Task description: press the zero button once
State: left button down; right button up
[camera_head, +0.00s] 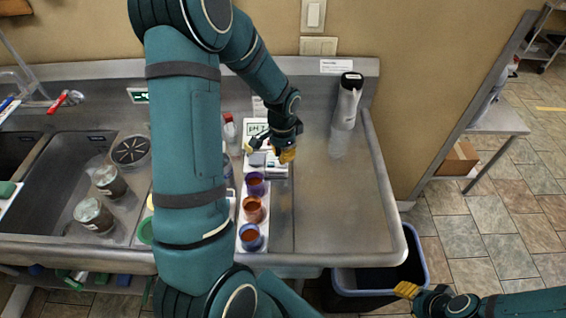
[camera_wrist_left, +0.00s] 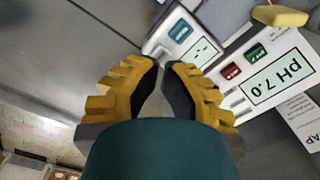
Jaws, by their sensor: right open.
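My left gripper (camera_head: 287,156) hangs over the back of the counter; its yellow fingers are together and empty, with the tips close to each other in the left wrist view (camera_wrist_left: 162,68). Just beyond the tips in that view is a white panel (camera_wrist_left: 160,38) with a teal button (camera_wrist_left: 180,30) and a small display (camera_wrist_left: 205,47). The button's lettering is too small to read. A pH meter (camera_wrist_left: 265,75) beside it shows "pH 7.0" and has red and green buttons. The tips appear apart from the teal button. My right gripper (camera_head: 407,291) is low at the right.
Purple, orange and blue cups (camera_head: 251,238) stand in a row in front of the instruments. A dark-capped bottle (camera_head: 346,100) stands at the back right. Jars (camera_head: 93,214) stand in the sink at left. The metal counter (camera_head: 340,215) right of the cups is clear. A bin (camera_head: 380,278) is below.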

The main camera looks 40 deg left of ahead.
pick_arm(q)
jog(key=shift+f+b, duration=1.45)
jog(key=shift+f, duration=0.45)
jog(key=shift+r, duration=0.1)
jog(key=shift+r+p, duration=2.2)
jog(key=shift+r, duration=0.85)
